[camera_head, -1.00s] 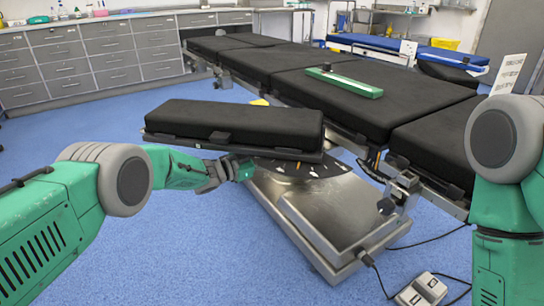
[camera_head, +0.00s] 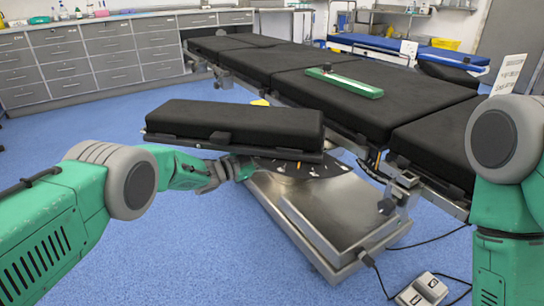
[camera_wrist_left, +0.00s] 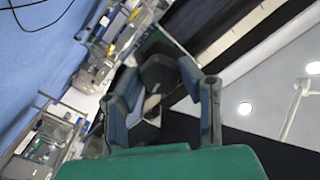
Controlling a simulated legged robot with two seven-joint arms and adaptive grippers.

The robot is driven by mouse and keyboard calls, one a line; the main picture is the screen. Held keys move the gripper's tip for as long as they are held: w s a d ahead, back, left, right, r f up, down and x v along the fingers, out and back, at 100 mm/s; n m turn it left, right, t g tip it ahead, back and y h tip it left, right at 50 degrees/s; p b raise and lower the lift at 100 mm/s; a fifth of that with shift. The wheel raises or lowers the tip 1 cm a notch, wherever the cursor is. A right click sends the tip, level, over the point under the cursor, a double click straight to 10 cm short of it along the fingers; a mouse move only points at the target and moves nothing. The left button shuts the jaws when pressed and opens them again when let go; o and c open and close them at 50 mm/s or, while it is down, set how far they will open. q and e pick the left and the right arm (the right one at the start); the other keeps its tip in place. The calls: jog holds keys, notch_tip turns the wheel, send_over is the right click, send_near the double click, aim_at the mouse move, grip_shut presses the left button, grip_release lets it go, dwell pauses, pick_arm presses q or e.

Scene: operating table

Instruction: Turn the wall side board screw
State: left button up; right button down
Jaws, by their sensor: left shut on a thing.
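The side board (camera_head: 235,122) is a black padded board at the near left side of the operating table. My left gripper (camera_head: 238,168) is under its near edge, at the right part of the board. In the left wrist view the two fingers of my left gripper (camera_wrist_left: 163,90) are closed around a dark rounded knob (camera_wrist_left: 160,73), which looks like the board screw. The screw cannot be made out in the head view, where the gripper and board hide it. My right arm stands at the right edge, and its gripper is out of view.
The black-padded operating table (camera_head: 340,85) runs behind the board, with a green bar (camera_head: 345,82) on it. Its metal base (camera_head: 325,215) stands right of my left gripper. A foot pedal (camera_head: 422,290) and cables lie at lower right. Blue floor at left is clear.

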pick_arm(q)
jog(key=o, duration=1.1)
jog(key=shift+s+a+f, duration=0.1)
jog(key=shift+a+f, duration=0.15)
jog(key=shift+f, duration=0.05)
jog(key=shift+r, duration=0.1)
jog(key=v, duration=1.2)
jog(key=shift+a, duration=0.1)
